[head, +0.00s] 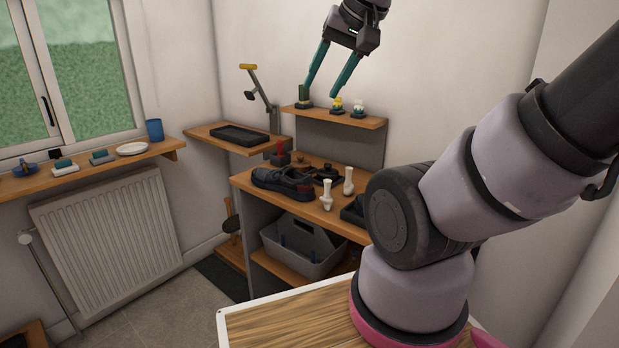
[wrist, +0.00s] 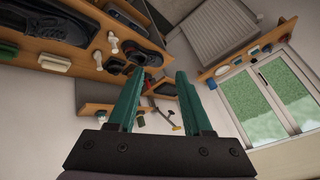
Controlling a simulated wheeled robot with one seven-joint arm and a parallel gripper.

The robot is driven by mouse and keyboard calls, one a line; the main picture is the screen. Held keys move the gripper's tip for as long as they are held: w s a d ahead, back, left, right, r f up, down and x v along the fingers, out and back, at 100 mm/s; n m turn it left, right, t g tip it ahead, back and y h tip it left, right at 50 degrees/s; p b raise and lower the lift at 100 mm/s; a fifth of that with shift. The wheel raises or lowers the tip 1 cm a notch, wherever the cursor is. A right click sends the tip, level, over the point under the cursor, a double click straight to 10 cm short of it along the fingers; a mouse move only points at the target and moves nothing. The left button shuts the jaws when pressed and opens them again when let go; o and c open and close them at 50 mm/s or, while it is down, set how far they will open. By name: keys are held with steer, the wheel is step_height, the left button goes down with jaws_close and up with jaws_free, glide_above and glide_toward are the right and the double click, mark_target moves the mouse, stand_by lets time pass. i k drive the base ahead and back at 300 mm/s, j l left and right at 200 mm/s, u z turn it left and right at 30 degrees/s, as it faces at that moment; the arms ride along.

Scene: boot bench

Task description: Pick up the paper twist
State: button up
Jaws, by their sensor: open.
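I cannot tell for certain which thing is the paper twist. Two small white pieces with narrowed middles, one at the front (head: 327,195) and one behind it (head: 348,181), stand on the wooden bench. They also show in the wrist view, one of them here (wrist: 113,41). Small items stand on the upper shelf (head: 372,122): a yellow-topped one (head: 338,104) and a white-topped one (head: 357,108). My gripper (head: 321,86) is open and empty, its teal fingers (wrist: 160,75) pointing down in front of or above that shelf. The exact distance is unclear.
A dark shoe (head: 283,182) lies on the bench, with a grey caddy (head: 303,252) below. A side shelf holds a black tray (head: 240,136) near a yellow-topped stand (head: 258,85). The window ledge carries a blue cup (head: 154,130) and a white dish (head: 132,148), above a radiator (head: 110,222).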

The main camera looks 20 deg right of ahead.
mark_target(349, 188)
steer(key=i+j+z, duration=0.75)
steer(key=j+z, duration=0.15)
steer(key=j, duration=0.2)
steer(key=z, duration=0.5)
